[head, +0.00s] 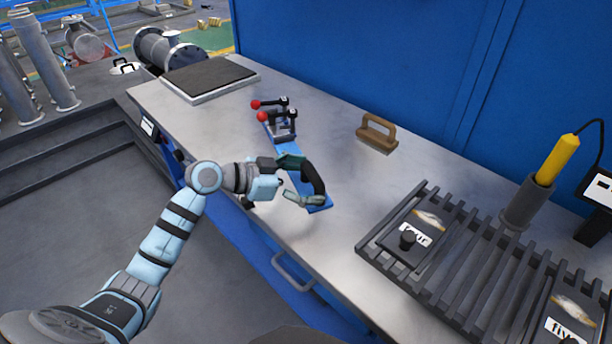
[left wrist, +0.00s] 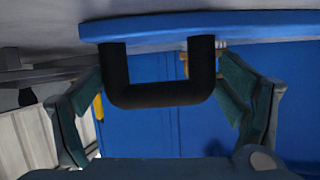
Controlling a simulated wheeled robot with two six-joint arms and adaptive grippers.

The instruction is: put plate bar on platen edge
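A blue plate bar (head: 318,203) with a black U-shaped handle (head: 316,178) lies on the metal bench near its front edge. In the left wrist view the handle (left wrist: 160,95) stands out from the blue plate (left wrist: 200,27). My left gripper (head: 296,181) reaches in from the left at the handle. Its fingers (left wrist: 160,100) are spread to either side of the handle; firm contact is not clear. A dark flat slab with a pale rim (head: 212,76) lies at the bench's far left; whether it is the platen is unclear. My right gripper is not in view.
Two red-knobbed clamps (head: 275,113) stand just behind the bar. A wooden-handled block (head: 377,133) lies right of them. A slatted grey rack (head: 465,265) with labelled dark pieces and a yellow tool (head: 556,160) in a holder occupy the right. The bench between clamps and slab is clear.

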